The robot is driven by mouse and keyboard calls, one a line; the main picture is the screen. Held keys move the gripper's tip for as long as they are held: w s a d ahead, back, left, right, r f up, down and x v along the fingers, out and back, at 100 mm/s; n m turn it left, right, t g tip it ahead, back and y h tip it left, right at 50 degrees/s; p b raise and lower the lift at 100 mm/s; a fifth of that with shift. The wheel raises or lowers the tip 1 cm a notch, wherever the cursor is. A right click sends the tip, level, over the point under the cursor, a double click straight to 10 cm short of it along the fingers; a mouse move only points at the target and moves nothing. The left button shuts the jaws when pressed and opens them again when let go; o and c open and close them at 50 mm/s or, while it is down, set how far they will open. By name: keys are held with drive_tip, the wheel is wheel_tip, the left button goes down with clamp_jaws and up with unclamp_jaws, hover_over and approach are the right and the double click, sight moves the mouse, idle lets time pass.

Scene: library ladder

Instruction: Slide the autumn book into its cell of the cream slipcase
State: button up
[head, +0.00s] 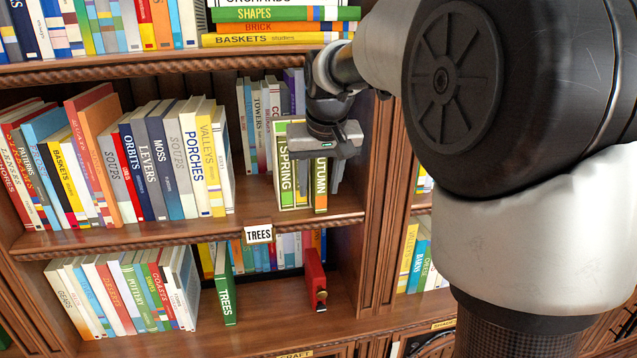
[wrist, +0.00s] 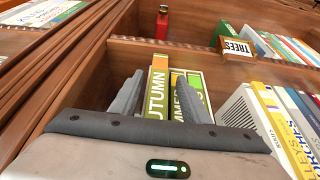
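The autumn book (head: 320,186), with a green and orange spine, stands upright on the middle shelf. The spring book (head: 286,172) stands to its left in the cream slipcase (head: 297,202), whose pale edges show beside it. My gripper (head: 328,150) is in front of the autumn book's upper part and hides some of it. In the wrist view, the autumn book (wrist: 157,88) lies between my spread fingers, with a gap on the right finger's side. A second green spine, the summer book (wrist: 186,90), shows beside it, partly behind that finger. I cannot tell how deep the autumn book sits.
A wooden upright (head: 376,190) stands close to the right. Grey and purple books (head: 262,125) stand behind to the left. A TREES label (head: 258,233) is on the shelf edge. The shelf below holds a green TREES book (head: 224,288) and a red one (head: 315,280), with room between them.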

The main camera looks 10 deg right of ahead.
drive_tip(key=v, duration=1.7)
drive_tip(key=shift+r+p, duration=0.25)
drive_tip(key=shift+p, duration=0.05)
drive_tip(key=shift+c, duration=0.3)
